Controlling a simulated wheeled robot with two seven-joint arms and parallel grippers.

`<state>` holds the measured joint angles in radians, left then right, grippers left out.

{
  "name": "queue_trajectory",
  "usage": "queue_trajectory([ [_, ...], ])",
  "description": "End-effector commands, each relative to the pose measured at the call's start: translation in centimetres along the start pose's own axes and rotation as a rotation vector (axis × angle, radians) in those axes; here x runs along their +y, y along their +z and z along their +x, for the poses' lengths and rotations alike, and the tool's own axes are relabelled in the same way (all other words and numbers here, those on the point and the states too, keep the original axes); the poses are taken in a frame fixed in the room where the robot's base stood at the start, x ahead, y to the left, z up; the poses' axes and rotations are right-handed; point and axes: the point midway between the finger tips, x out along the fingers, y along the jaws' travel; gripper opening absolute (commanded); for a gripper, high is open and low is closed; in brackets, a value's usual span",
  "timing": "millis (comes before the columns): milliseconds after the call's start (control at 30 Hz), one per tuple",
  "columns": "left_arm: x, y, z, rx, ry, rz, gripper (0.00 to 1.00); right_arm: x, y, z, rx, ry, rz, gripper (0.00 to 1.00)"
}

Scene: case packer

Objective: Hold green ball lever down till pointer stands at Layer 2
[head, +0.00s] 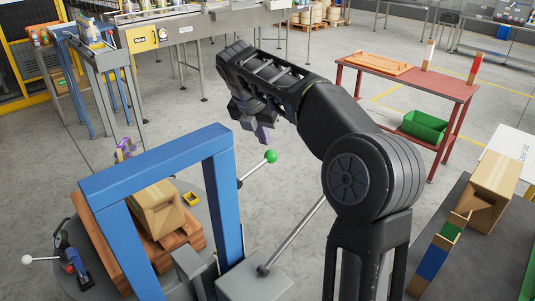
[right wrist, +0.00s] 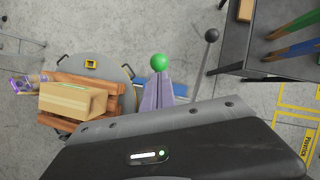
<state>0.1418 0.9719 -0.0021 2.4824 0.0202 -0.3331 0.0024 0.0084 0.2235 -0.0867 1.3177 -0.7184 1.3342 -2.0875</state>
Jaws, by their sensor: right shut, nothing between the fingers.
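The green ball (head: 271,156) tops a short lever that slopes up to the right from beside the blue frame (head: 160,158). My right gripper (head: 264,135) is shut and empty, its purple fingers pointing down just above and slightly left of the ball in the head view. In the right wrist view the green ball (right wrist: 160,62) shows right at the tips of the purple fingers (right wrist: 158,85); I cannot tell whether they touch. The rest of the lever is hidden there. I cannot make out the pointer or the Layer 2 mark. My left gripper is not in view.
A carton (head: 158,208) lies on a wooden pallet (head: 190,236) on the round grey plate, behind the blue frame. A second lever, with a black ball (right wrist: 211,35), stands near the green one. A dark table (head: 460,240) with cartons is at the right.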

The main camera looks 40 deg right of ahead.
Motion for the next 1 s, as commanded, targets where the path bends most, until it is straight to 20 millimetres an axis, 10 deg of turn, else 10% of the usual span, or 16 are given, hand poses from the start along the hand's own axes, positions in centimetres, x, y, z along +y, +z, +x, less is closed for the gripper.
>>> queue_trajectory([
  [1000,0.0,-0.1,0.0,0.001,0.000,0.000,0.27,0.1,-0.1,7.0,0.001,0.001,0.001,0.00],
])
